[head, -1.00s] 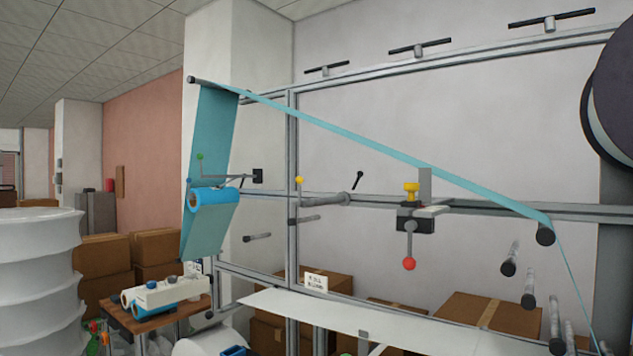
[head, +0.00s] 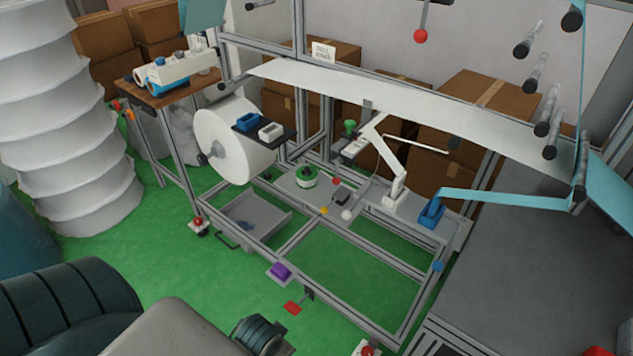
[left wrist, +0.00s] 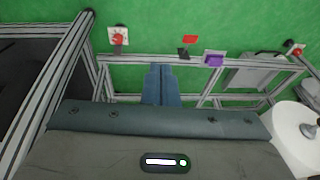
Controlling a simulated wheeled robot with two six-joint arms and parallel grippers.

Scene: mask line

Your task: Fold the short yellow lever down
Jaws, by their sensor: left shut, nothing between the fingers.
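A small yellow knob (head: 324,211) shows in the head view, low on the metal frame near the middle. It may be the tip of the short yellow lever; its stem is too small to make out. A red knob (head: 337,181) and a white knob (head: 347,215) are close to it. My left gripper (left wrist: 162,70) shows in the left wrist view, its two fingers together and empty, above the green floor and the frame's lower rails. No yellow lever is visible in that view. My right gripper is not in view.
A purple block (head: 280,271) and a red pedal (head: 292,307) are at the frame's near side. A white roll (head: 233,140), an open drawer (head: 254,213) and a white jointed arm (head: 393,165) stand around the knobs. Open green floor (head: 120,260) lies at left.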

